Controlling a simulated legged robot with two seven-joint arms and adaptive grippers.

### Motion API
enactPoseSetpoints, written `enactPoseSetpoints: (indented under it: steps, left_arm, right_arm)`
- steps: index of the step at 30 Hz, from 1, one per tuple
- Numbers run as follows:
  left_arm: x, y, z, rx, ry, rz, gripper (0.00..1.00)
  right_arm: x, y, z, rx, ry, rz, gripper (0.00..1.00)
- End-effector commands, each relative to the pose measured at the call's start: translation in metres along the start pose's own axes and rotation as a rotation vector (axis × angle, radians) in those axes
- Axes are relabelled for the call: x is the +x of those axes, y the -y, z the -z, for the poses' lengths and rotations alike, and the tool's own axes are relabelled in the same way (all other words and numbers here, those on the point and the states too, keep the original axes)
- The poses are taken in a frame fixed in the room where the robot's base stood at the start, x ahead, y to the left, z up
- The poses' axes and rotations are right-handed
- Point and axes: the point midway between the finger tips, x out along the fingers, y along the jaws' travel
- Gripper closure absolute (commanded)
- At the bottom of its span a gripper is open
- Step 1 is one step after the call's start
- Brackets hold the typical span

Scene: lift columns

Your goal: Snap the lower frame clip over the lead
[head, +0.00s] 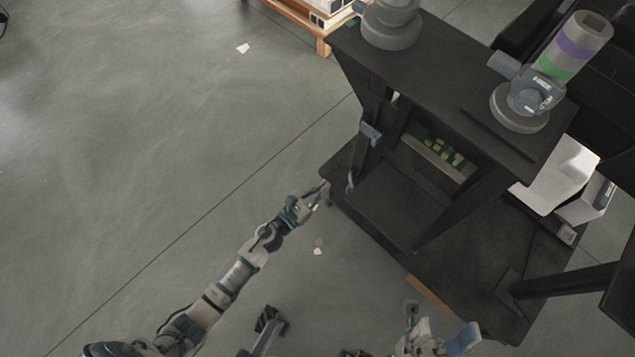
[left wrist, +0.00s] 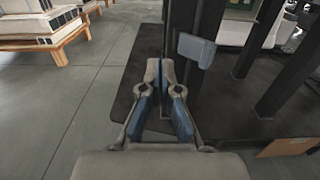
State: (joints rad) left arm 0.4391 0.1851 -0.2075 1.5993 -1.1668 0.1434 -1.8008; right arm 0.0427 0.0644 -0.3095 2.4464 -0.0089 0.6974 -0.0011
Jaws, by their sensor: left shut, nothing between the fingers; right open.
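Two blue-grey frame clips sit on the dark frame's left post in the head view: an upper one (head: 370,134) and the lower frame clip (head: 350,182). My left gripper (head: 323,190) is shut and empty, just left of the lower clip; I cannot tell whether they touch. In the left wrist view its fingertips (left wrist: 160,72) are together, and a blue-grey clip (left wrist: 197,49) stands to their upper right, apart from them. I cannot tell which clip that is. My right gripper (head: 438,328) is open at the bottom of the head view. I cannot make out the lead.
The dark frame (head: 440,85) stands on a wide black base (head: 450,275). A grey cylinder with purple and green bands (head: 568,48) stands on its top. A wooden pallet (left wrist: 62,38) is at the upper left of the wrist view. The floor to the left is mostly clear.

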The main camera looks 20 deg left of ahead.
Motion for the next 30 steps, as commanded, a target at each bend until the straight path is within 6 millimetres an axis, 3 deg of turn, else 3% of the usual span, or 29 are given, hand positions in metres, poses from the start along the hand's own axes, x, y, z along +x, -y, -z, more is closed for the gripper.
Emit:
enactPoseSetpoints:
  steps: [22, 30]
  left_arm:
    - [0.000, 0.050, -0.001, -0.001, -0.001, 0.000, 1.00]
    - [0.000, 0.056, -0.001, 0.000, -0.001, -0.001, 1.00]
  right_arm:
    - [0.002, 0.000, 0.001, 0.000, -0.002, 0.001, 0.42]
    - [0.002, 0.000, 0.001, 0.000, -0.002, 0.001, 0.42]
